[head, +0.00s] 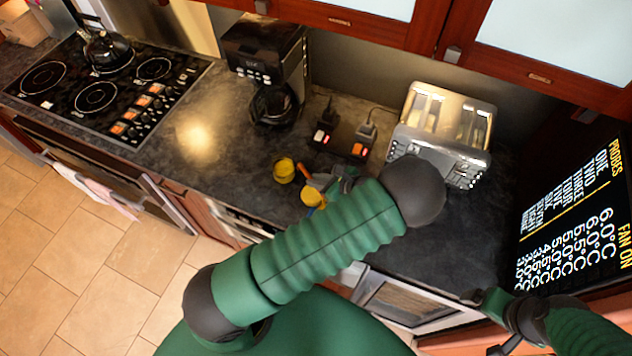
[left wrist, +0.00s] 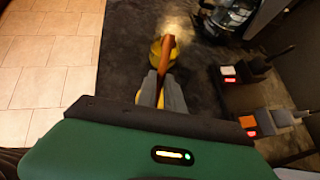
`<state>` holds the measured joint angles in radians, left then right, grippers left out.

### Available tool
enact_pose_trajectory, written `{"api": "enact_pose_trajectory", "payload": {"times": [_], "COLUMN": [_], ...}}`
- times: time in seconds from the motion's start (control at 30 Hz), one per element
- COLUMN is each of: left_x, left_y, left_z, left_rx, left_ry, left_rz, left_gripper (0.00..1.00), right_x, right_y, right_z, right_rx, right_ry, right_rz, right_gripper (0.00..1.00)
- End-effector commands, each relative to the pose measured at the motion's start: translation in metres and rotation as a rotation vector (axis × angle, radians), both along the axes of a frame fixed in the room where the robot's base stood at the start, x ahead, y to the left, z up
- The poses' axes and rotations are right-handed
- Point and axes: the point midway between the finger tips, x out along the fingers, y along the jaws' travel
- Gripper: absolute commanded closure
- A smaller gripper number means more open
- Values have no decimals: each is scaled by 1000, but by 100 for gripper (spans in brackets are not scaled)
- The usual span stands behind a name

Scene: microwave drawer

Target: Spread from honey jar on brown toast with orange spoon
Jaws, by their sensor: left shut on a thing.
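My left gripper (head: 322,184) points to the left over the counter and is shut on the orange spoon (left wrist: 168,50). In the left wrist view, the spoon sticks out past the fingertips (left wrist: 160,88), across a yellow round thing. That yellow round thing (head: 284,170), perhaps the honey jar, stands on the counter just left of the spoon. A second yellow-orange round thing (head: 312,196) is beside my gripper and is partly hidden by the fingers in the left wrist view. I cannot make out brown toast. My right gripper (head: 508,322) is at the lower right, its jaws unclear.
A silver toaster (head: 440,128) stands at the back right, and a black coffee maker (head: 268,70) at the back left. Outlets with plugs (head: 340,140) are between them. A stove (head: 100,90) is at the far left. The counter left of the yellow things is clear.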

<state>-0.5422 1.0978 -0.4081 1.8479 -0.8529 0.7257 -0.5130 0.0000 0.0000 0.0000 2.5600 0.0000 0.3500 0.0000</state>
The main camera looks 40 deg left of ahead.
Motion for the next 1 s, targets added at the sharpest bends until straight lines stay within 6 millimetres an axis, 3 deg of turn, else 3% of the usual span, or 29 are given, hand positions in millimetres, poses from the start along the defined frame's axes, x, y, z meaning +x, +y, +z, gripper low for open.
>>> {"api": "enact_pose_trajectory", "payload": {"times": [1.0], "left_x": [31], "left_y": [19], "left_z": [-6], "left_rx": [0], "left_ry": [-1], "left_rz": [6], "left_gripper": [100], "right_x": [0], "right_y": [0], "right_z": [-13], "right_rx": [0], "right_ry": [0], "right_rz": [0], "right_gripper": [9]}}
